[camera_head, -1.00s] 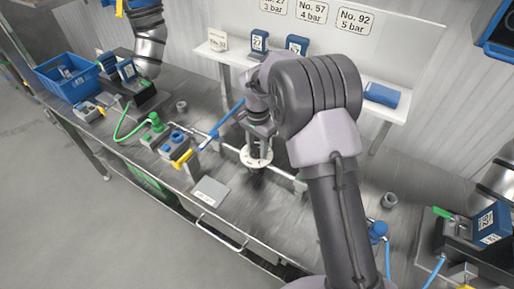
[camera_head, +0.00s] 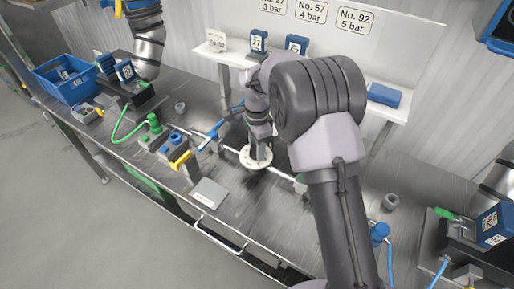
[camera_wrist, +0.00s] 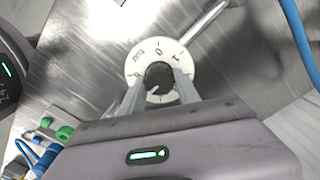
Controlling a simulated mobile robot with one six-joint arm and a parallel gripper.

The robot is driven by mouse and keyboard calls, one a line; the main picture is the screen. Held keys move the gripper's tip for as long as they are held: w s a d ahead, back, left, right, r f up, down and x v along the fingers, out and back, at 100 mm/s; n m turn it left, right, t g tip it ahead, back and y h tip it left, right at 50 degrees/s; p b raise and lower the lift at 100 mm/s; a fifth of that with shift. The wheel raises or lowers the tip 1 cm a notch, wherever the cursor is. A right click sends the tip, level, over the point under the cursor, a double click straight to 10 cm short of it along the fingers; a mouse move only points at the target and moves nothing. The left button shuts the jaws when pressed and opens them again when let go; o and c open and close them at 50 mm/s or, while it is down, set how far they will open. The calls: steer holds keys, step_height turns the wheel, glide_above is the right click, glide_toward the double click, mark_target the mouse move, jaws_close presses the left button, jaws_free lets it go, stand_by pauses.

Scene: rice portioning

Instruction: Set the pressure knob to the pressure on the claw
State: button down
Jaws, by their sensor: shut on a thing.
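The pressure knob is a dark round knob (camera_wrist: 158,74) on a white numbered dial (camera_wrist: 134,62), seen in the wrist view. A pale mark shows on the knob's lower side; its exact reading is unclear. My gripper (camera_wrist: 159,84) is shut on the knob, one finger on each side. In the head view my gripper (camera_head: 259,148) stands over the white dial (camera_head: 248,162) and hides the knob. Blue claw units with printed labels stand on the shelf (camera_head: 258,40), at the left (camera_head: 126,71) and at the right (camera_head: 490,224).
Wall signs pair numbers with pressures; one reads No. 57, 4 bar (camera_head: 311,12), another No. 92, 5 bar (camera_head: 356,20). A pipe with a blue lever (camera_head: 212,130) and a yellow-handled valve block (camera_head: 178,150) lie left of the dial. A blue bin (camera_head: 66,76) stands far left.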

steer(key=c, duration=0.9)
jaws_free()
step_height(320, 180, up, 18)
steer(key=p, duration=0.5)
steer(key=shift+f, duration=0.25)
steer(key=s+d+r+n+t+y+b, duration=0.1)
steer(key=s+d+r+n+b, duration=0.15)
steer(key=s, duration=0.45)
steer(key=s+d+r+n+t+b, duration=0.2)
steer(key=s+d+r, duration=0.15)
steer(key=s, duration=0.35)
steer(key=s+f+n+t+b, duration=0.1)
steer(key=s+f, duration=0.1)
steer(key=s, duration=0.3)
steer(key=s+d+f+n+t+b, duration=0.1)
steer(key=s+f+n+b, duration=0.1)
steer(key=s, duration=0.4)
steer(key=s+f+n+y+b, duration=0.1)
steer(key=s, duration=0.5)
steer(key=shift+d+f+n+t, duration=0.2)
steer(key=shift+f+n+t, duration=0.05)
steer(key=shift+f+t, duration=0.15)
